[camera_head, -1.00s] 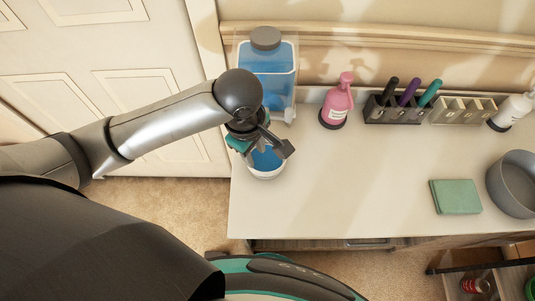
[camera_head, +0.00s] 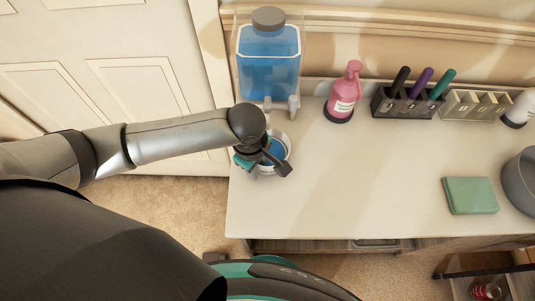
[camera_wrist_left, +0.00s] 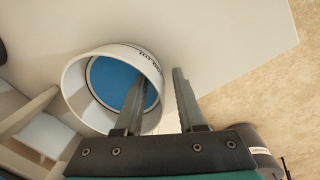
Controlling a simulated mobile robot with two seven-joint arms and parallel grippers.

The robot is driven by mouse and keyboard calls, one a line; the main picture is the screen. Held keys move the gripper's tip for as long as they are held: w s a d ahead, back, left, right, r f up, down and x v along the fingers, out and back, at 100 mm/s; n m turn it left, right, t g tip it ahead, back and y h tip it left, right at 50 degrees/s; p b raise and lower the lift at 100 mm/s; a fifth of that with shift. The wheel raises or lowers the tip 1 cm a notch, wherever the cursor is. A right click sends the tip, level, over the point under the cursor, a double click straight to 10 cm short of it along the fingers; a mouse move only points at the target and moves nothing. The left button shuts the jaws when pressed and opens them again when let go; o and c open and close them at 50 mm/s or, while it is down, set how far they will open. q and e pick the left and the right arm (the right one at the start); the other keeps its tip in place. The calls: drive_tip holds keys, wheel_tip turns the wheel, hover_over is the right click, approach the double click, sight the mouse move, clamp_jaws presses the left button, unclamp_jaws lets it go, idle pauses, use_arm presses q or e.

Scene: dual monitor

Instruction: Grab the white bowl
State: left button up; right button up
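The white bowl (camera_head: 284,141) stands near the left end of the white table, with a blue inside. It also shows in the left wrist view (camera_wrist_left: 78,88), with dark lettering on its wall. My left gripper (camera_head: 277,165) is at the bowl's front side and partly covers it. In the left wrist view my left gripper (camera_wrist_left: 160,76) is open: one finger reaches over the bowl's inside and the other is outside, with the rim between them. Finger contact with the wall cannot be told. My right gripper is not in view.
A dispenser with blue liquid (camera_head: 268,62) stands just behind the bowl. A pink bottle (camera_head: 343,94), a pen holder (camera_head: 407,105), a green block (camera_head: 470,196) and a grey pot (camera_head: 522,180) are farther right. The table middle (camera_head: 350,180) is clear.

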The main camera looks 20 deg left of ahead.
use_arm(q)
clamp_jaws()
idle(1.4)
